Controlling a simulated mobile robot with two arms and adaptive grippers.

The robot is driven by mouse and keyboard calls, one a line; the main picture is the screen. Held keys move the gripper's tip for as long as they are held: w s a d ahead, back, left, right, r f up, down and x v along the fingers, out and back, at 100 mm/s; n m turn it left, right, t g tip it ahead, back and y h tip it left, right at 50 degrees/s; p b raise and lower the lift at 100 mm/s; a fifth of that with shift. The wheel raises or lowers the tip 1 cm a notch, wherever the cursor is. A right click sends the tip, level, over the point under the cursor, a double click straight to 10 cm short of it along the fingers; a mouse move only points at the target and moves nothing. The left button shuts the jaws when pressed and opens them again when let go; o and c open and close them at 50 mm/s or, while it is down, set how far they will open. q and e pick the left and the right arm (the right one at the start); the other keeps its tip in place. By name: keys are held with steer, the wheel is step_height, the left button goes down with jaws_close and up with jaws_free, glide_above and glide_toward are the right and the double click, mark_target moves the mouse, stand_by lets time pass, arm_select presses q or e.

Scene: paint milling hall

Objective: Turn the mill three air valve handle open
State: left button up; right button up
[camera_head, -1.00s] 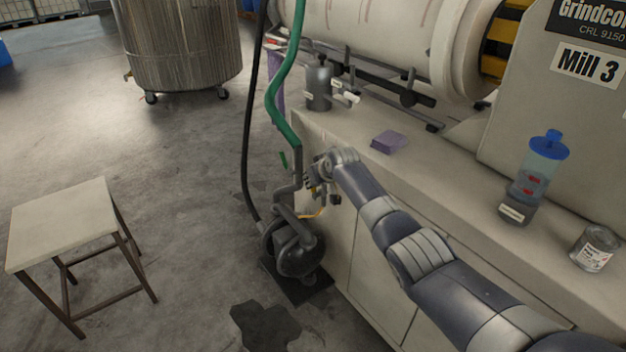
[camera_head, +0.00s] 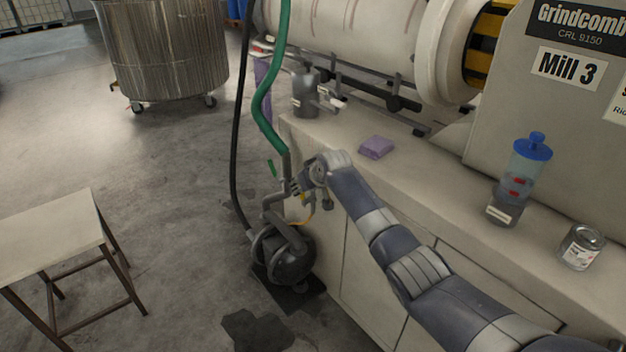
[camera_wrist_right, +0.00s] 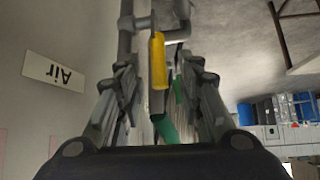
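A yellow valve handle (camera_wrist_right: 158,60) hangs from a grey pipe fitting in the right wrist view, beside a white "Air" label (camera_wrist_right: 53,72) that appears upside down. My right gripper (camera_wrist_right: 160,72) is open, with one finger on each side of the yellow handle. I cannot tell whether either finger touches it. In the head view my right gripper (camera_head: 303,186) is at the pipework on the end of the mill's cabinet, and hides most of the valve. The Mill 3 sign (camera_head: 568,66) is on the housing above. My left gripper is not in view.
A green lever (camera_head: 271,168) sits close to my right gripper, below a green hose (camera_head: 265,105) and near a black hose (camera_head: 238,130). A dark pump (camera_head: 285,255) stands below. A stool (camera_head: 50,235) is at left. A purple cloth (camera_head: 376,147) lies on the ledge.

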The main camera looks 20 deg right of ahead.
steer(key=v, duration=0.9)
steer(key=shift+s+r, duration=0.15)
steer(key=shift+r, duration=0.1)
steer(key=shift+f, duration=0.1)
